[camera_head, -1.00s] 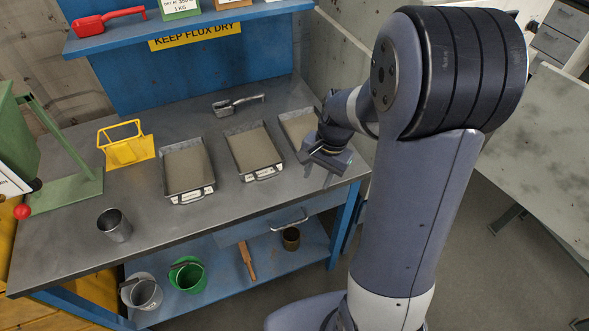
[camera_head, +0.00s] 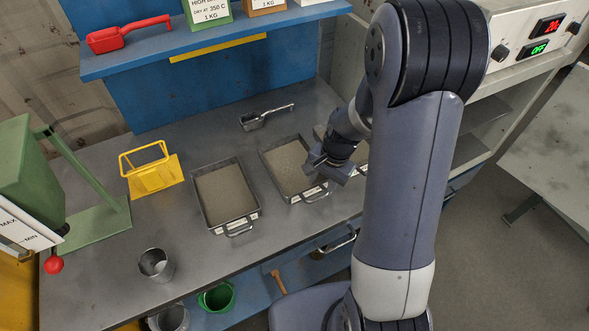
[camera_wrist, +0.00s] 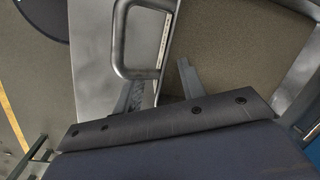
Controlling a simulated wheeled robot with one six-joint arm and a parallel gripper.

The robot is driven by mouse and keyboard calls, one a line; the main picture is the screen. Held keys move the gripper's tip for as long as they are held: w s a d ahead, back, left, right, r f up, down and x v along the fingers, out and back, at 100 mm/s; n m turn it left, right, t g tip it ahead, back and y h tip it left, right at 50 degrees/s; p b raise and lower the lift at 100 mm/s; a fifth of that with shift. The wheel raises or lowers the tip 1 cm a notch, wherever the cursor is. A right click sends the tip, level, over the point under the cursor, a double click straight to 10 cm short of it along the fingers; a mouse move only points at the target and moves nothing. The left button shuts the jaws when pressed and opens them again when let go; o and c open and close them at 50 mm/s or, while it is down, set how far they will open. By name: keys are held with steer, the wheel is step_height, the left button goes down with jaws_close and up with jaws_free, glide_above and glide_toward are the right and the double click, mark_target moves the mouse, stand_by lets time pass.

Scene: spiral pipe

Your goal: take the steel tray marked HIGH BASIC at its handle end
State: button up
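Three steel trays of grey-brown granules stand in a row on the bench: a left tray (camera_head: 258,208), a middle tray (camera_head: 263,153) and a right tray, mostly hidden behind my arm. Each visible front end has a loop handle and a small label; I cannot read which is HIGH BASIC. My gripper (camera_head: 328,174) is at the front right of the middle tray in the head view. In the wrist view, my gripper (camera_wrist: 158,74) is open, its fingers apart near a tray's handle (camera_wrist: 121,45) and end wall. The right finger overlaps the granules; contact is unclear.
A yellow stand (camera_head: 152,172), a steel cup (camera_head: 156,264) and a green press-like device (camera_head: 85,210) are on the left. A metal scoop (camera_head: 265,117) lies behind the trays. A blue shelf (camera_head: 215,45) hangs above.

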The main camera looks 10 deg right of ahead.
steer(key=shift+c, duration=0.3)
jaws_close()
stand_by(0.3)
